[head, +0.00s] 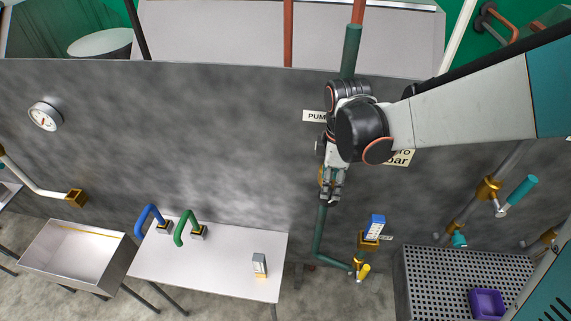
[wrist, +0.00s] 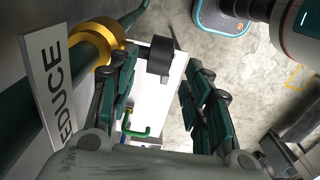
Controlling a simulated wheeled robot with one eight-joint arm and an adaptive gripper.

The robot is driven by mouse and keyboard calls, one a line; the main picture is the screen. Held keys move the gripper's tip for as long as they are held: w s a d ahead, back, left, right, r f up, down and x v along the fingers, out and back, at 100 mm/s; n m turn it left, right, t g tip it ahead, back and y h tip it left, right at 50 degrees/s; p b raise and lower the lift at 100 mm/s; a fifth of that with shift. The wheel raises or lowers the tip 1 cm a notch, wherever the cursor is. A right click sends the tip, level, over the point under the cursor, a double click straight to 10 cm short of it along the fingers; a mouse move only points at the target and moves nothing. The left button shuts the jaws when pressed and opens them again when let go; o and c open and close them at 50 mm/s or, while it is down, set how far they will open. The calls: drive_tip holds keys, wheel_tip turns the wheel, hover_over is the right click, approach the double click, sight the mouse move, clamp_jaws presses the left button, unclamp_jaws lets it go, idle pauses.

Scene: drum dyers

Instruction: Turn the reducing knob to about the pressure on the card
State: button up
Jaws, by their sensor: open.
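My gripper (head: 333,190) points downward in front of the grey wall panel, beside a brass fitting (head: 321,178) on the green pipe, which it partly hides. In the wrist view my gripper (wrist: 158,75) is open, its fingers spread. A dark cylinder (wrist: 159,61), seemingly the reducing knob, shows between the fingertips; I cannot tell whether they touch it. The brass body (wrist: 97,42) is left of it, beside a plate (wrist: 48,90) reading "EDUCE". The card (head: 402,158) is partly hidden by my arm; only "TO" and "bar" show. A round gauge (head: 45,115) hangs at far left.
A sink (head: 78,258) is at left. A perforated tray (head: 445,280) with a purple box (head: 486,303) is at right. A blue-handled valve (head: 375,227) sits low on the pipe.

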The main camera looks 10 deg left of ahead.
wheel_tip(320, 180, down, 6)
drive_tip(key=b, duration=0.3)
drive_tip(key=shift+f, duration=0.15)
drive_tip(key=c, duration=1.1)
